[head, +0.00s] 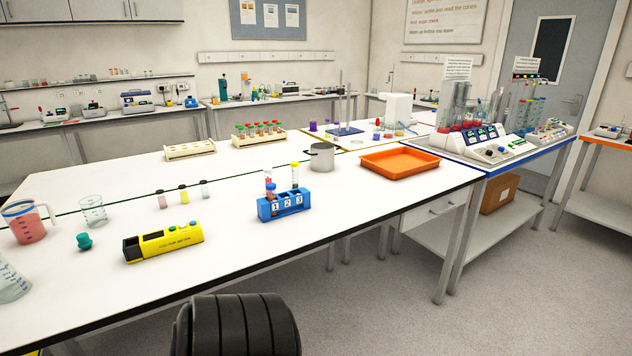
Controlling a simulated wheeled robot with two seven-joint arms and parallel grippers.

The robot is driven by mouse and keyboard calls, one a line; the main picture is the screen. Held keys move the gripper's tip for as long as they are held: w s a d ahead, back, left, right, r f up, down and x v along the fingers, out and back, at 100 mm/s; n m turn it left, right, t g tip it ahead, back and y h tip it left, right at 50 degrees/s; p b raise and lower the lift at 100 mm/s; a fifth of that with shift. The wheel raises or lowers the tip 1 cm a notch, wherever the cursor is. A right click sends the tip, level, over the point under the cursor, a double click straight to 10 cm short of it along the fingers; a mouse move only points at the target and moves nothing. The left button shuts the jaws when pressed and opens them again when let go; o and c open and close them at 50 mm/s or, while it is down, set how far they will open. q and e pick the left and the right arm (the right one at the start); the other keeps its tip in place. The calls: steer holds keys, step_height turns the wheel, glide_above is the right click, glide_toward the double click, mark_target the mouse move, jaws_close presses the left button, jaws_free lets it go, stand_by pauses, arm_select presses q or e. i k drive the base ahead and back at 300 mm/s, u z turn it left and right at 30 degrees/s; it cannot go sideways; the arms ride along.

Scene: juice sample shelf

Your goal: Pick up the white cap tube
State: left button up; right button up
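Three small tubes or vials stand in a row on the white bench behind the yellow meter. The right one (205,188) looks pale and clear with a greyish-white top, and is the closest match to a white cap tube; its cap is too small to be sure. The middle one (183,194) is yellowish and the left one (162,199) is pink. Neither gripper shows in the head view.
The yellow colour meter (164,243), a teal stopper (84,241), a beaker (93,211) and a jug of red liquid (28,222) stand on the left. A metal pot (321,157) and an orange tray (400,162) are farther right. The bench's front middle is clear.

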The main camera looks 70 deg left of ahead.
mark_target(267, 171)
steer(key=i, duration=1.75)
steer(key=u, duration=3.85)
